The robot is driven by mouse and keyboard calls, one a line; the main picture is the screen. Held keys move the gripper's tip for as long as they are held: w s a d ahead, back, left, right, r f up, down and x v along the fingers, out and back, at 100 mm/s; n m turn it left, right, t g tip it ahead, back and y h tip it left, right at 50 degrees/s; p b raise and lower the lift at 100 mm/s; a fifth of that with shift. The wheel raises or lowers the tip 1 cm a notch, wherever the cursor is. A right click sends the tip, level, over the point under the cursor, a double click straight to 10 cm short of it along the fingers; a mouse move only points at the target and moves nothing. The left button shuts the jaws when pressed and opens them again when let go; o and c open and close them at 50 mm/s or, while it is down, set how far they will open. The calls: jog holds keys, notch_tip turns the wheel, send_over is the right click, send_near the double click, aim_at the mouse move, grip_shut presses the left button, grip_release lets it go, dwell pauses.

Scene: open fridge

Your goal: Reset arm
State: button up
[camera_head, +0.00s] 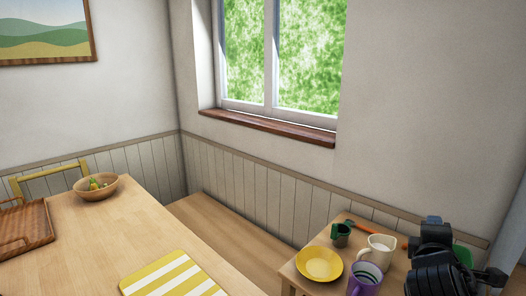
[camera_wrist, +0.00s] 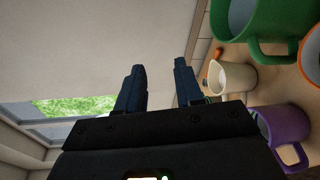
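My gripper (camera_wrist: 157,80) shows in the wrist view with its two dark fingers apart and nothing between them. In the head view, dark parts of my arm are at the lower right, in front of the right end of a small wooden side table (camera_head: 340,227). The fingertips cannot be made out clearly there. The wrist view looks tilted, with the wall behind the fingers and cups to their right. I cannot tell how far the fingers are from the cups.
The side table holds a yellow plate (camera_head: 319,264), a cream mug (camera_head: 377,250), a purple mug (camera_head: 364,281), a dark green cup (camera_head: 341,235) and a green mug (camera_wrist: 262,30). Left, a larger table bears a striped mat (camera_head: 172,277), a fruit bowl (camera_head: 97,190) and a wicker tray (camera_head: 25,228).

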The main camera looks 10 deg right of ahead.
jog(key=s+a+f+m+t+y, duration=0.1)
jog(key=s+a+f+y, duration=0.1)
jog(key=s+a+f, duration=0.4)
jog(key=s+a+f+m+t+y, duration=0.1)
jog(key=s+a+f+y, duration=0.2)
jog(key=s, duration=0.6)
jog(key=s+a+f+m+y, duration=0.1)
jog(key=s+a+f+y, duration=0.1)
jog(key=s+a+f, duration=0.4)
jog(key=s+a+r+m+y, duration=0.1)
jog(key=s+r+m, duration=0.3)
jog(key=s, duration=0.7)
jog(key=s+a+r+m+y, duration=0.2)
jog(key=s+r+m, duration=0.3)
jog(key=s, duration=0.6)
jog(key=shift+s+a+r+t, duration=0.2)
jog(key=shift+s+a+t, duration=0.15)
jog(key=shift+a, duration=0.35)
